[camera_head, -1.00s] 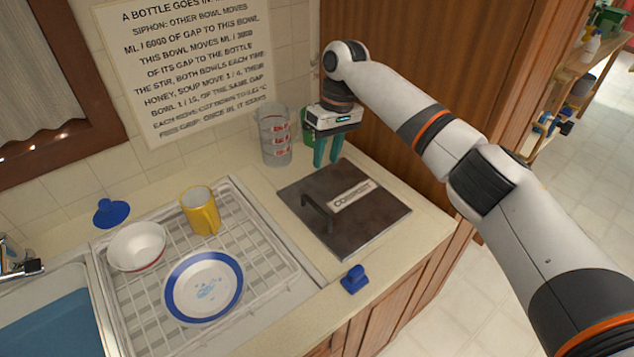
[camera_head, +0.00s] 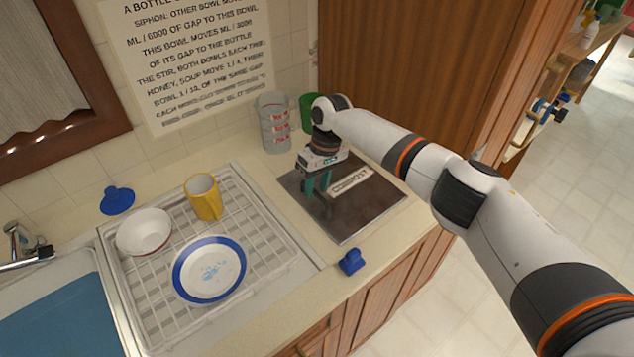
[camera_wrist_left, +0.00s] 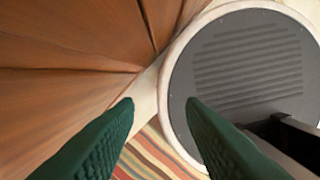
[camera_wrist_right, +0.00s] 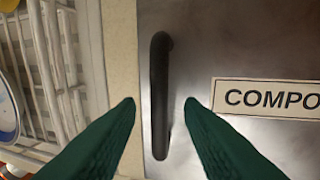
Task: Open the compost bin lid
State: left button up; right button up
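The compost bin lid (camera_head: 350,215) is a dark square metal plate labelled COMPOST, lying flat and closed in the counter. Its black bar handle (camera_wrist_right: 160,95) runs along the lid's left side in the right wrist view. My right gripper (camera_head: 318,190) hangs over the handle with green fingers pointing down. In the right wrist view the two fingertips (camera_wrist_right: 160,102) are apart, one on each side of the handle, with gaps showing. Whether they reach down to handle height is unclear. My left gripper (camera_wrist_left: 160,102) is open and empty, away from the counter, above the floor beside wooden cabinets.
A dish rack (camera_head: 265,260) with a yellow mug (camera_head: 203,198), a white bowl (camera_head: 144,232) and a blue-rimmed plate (camera_head: 209,268) stands left of the lid. A blue object (camera_head: 351,262) sits near the front edge.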

grip_shut()
jog(key=shift+r, duration=0.1)
